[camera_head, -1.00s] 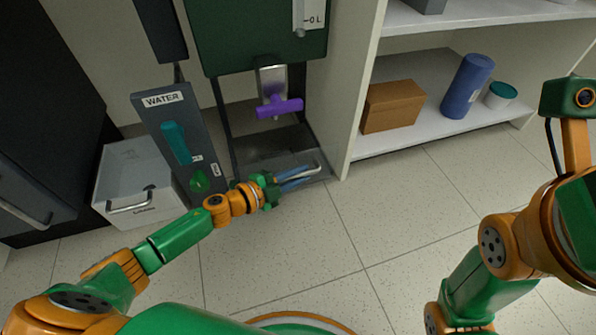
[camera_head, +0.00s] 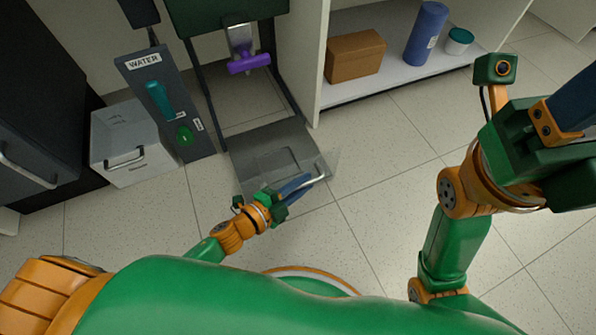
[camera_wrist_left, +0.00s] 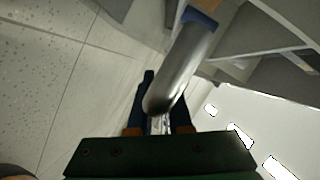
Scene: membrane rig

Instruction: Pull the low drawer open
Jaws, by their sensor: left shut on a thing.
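The low drawer (camera_head: 318,160) is a clear, see-through tray at the foot of the dark green rig. It stands partly out from the grey base over the floor. Its silver bar handle (camera_head: 322,178) is at its front edge and shows large in the left wrist view (camera_wrist_left: 185,65). My left gripper (camera_head: 303,184) is shut on this handle, with its blue fingers on either side of the bar. My right gripper (camera_head: 578,100) is raised at the right edge, cut off by the frame, and its jaws cannot be judged.
A grey WATER panel (camera_head: 143,80) with a teal lever and green knob stands left of the rig. A pale bin (camera_head: 110,165) and dark cabinet (camera_head: 30,120) are farther left. A white shelf (camera_head: 375,90) holds a brown box (camera_head: 355,56). The floor in front is clear.

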